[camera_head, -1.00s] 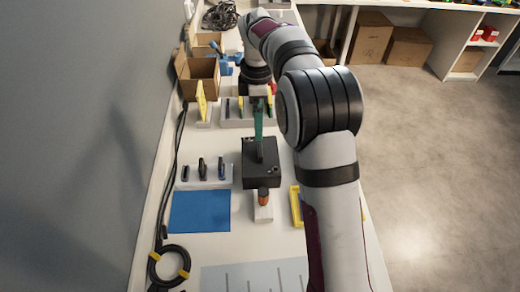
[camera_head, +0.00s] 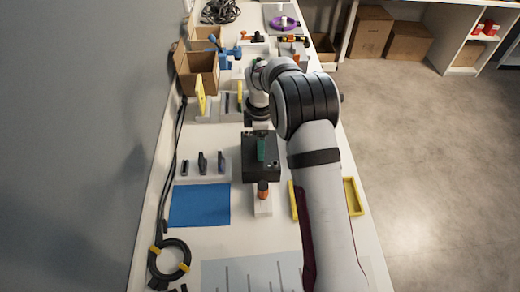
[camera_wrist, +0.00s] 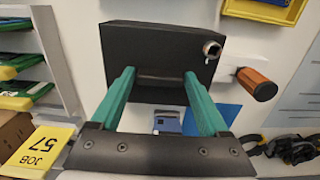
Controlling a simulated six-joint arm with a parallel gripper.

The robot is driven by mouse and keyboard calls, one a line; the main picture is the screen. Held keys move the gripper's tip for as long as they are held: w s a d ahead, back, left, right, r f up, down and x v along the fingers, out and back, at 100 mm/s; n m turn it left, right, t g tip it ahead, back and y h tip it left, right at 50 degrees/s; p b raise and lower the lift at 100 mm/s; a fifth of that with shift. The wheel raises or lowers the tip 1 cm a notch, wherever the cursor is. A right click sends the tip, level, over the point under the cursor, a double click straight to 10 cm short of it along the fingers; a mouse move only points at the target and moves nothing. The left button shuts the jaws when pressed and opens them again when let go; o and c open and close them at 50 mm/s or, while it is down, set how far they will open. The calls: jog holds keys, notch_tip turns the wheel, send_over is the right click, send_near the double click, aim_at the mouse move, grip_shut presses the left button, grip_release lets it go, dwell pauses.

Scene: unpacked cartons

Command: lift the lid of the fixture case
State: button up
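The fixture case (camera_head: 247,172) is a dark, nearly black box on the white worktop. It fills the upper middle of the wrist view (camera_wrist: 150,45), with a thin slot or seam across its face and a small metal fitting near one corner. My gripper (camera_wrist: 160,80) has two teal fingers standing wide apart, with nothing held between them. In the head view my gripper (camera_head: 261,150) is over the case, one finger visible against its top. In the wrist view the fingers overlap the case's near edge; whether they touch it I cannot tell. I see no opening in the lid.
A yellow tray (camera_head: 354,196) lies right, partly behind my arm. A blue mat (camera_head: 200,206) and several dark upright pieces (camera_head: 203,162) are left. A yellow card (camera_head: 200,96) stands farther back.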

jog(key=c, duration=1)
notch_tip(320, 180, up, 4)
jog(key=shift+r, duration=0.2)
jog(key=shift+c, duration=0.2)
jog(key=s+d+r, duration=0.4)
jog(key=d+r, duration=0.2)
jog(key=d, duration=0.4)
jog(key=shift+s+d+r, duration=0.25)
jog(key=shift+d+r, duration=0.1)
jog(key=shift+d, duration=0.05)
